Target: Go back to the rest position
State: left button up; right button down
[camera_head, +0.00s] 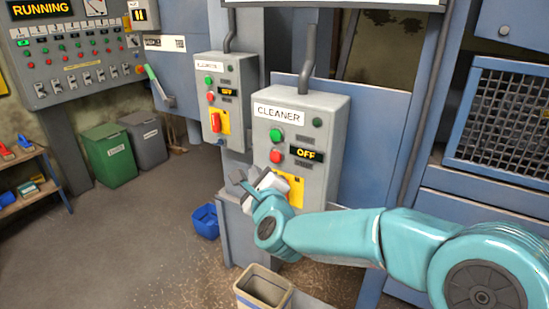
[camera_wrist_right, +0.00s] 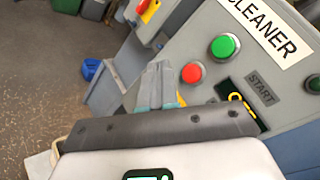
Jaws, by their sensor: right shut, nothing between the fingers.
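My right arm reaches in from the right, and its right gripper (camera_head: 248,182) is in front of the lower part of the grey CLEANER box (camera_head: 322,118). The gripper is shut and empty; its closed fingers also show in the right wrist view (camera_wrist_right: 160,82). The box has a green button (camera_head: 276,135), a red button (camera_head: 276,156) and a display reading OFF (camera_head: 306,154). The gripper partly hides a yellow plate (camera_head: 297,190) on the box. I cannot tell whether the fingers touch the box. My left gripper is not in view.
A second grey box (camera_head: 232,70) with a red switch (camera_head: 215,122) stands to the left. A beige bin (camera_head: 263,288) and a blue container (camera_head: 205,221) are on the floor. A control panel (camera_head: 75,62) reads RUNNING. The floor at left centre is clear.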

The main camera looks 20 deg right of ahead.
jog(key=s+a+f+n+g+y, duration=0.1)
jog(key=s+f+n+g, duration=0.25)
jog(key=f, duration=0.65)
jog(key=s+a+f+n+g+y, duration=0.15)
jog(key=f+n, duration=0.35)
jog(key=f, duration=0.5)
jog(key=s+f+n+g+y, duration=0.1)
jog(key=s+f+n+g, duration=0.3)
jog(key=f, duration=0.6)
jog(key=s+a+f+n+g, duration=0.1)
jog(key=s+f+n, duration=0.3)
jog(key=s, duration=0.4)
jog(key=s+a+f+n+g+y, duration=0.1)
jog(key=s+f+n+g, duration=0.3)
jog(key=s+f, duration=0.3)
jog(key=s+a+f+n+g+y, duration=0.1)
jog(key=s+f+n, duration=0.4)
jog(key=s, duration=0.5)
jog(key=shift+s+a+f+g, duration=0.15)
jog(key=shift+s+f+g, duration=0.1)
jog(key=shift+g, duration=0.65)
